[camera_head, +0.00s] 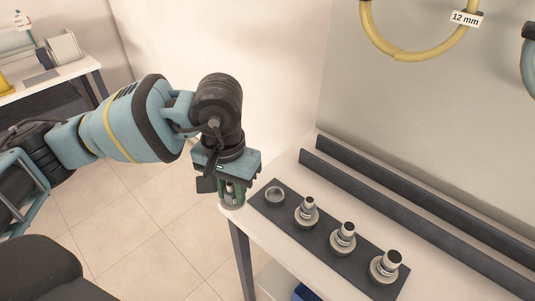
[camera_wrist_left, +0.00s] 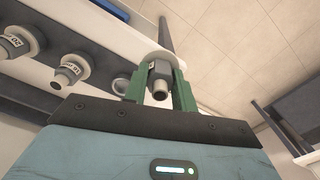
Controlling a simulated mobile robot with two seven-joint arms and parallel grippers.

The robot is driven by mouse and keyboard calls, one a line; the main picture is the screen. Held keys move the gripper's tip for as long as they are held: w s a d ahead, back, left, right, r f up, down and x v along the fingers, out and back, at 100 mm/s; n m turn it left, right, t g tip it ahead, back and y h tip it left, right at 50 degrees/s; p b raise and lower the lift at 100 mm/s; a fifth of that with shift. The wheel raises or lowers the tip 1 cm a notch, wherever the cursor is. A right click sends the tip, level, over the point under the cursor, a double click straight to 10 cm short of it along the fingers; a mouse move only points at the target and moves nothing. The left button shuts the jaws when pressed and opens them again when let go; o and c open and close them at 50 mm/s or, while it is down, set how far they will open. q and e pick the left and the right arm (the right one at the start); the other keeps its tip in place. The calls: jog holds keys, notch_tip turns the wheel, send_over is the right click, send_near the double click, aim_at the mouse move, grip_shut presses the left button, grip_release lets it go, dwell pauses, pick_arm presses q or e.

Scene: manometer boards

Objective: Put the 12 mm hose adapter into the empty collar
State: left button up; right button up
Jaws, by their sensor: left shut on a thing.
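My left gripper (camera_head: 232,198) points down at the near left end of the bench. Its green fingers are shut on a grey hose adapter (camera_wrist_left: 160,82), seen between them in the left wrist view. The adapter's size label is not readable. A pale round shape shows behind it; I cannot tell whether the adapter touches it. The empty collar (camera_head: 274,195) is a grey ring at the left end of the dark strip, just right of the gripper. In the left wrist view the collar (camera_wrist_left: 120,86) is partly hidden by a finger. My right gripper is not in view.
Three adapters, the nearest to the empty collar (camera_head: 307,211), the middle one (camera_head: 343,237) and the last (camera_head: 385,266), stand in collars along the dark strip (camera_head: 365,284). Dark rails (camera_head: 390,198) run behind. A yellow hose (camera_head: 400,54) labelled 12 mm hangs on the wall.

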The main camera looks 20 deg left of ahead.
pick_arm(q)
jog(key=shift+w+d+r+n+p, duration=0.1)
jog(key=shift+w+d+n+p, duration=0.05)
jog(key=shift+n, duration=0.45)
jog(key=shift+w+d+r+n+p, duration=0.1)
jog(key=shift+d+n+p, duration=0.05)
jog(key=shift+n, duration=0.45)
jog(key=n, duration=0.3)
jog(key=shift+w+d+n+p, duration=0.25)
jog(key=shift+w+n+p, duration=0.05)
jog(key=shift+w+p, duration=0.1)
jog(key=w+d+r+m+p, duration=0.1)
jog(key=w+d+m+p, duration=0.1)
jog(key=m, duration=1.2)
jog(key=w+d+r+m+p, duration=0.1)
jog(key=w+m+p, duration=0.4)
jog(key=m, duration=0.9)
jog(key=shift+w+d+p, duration=0.25)
jog(key=shift+d+p, duration=0.6)
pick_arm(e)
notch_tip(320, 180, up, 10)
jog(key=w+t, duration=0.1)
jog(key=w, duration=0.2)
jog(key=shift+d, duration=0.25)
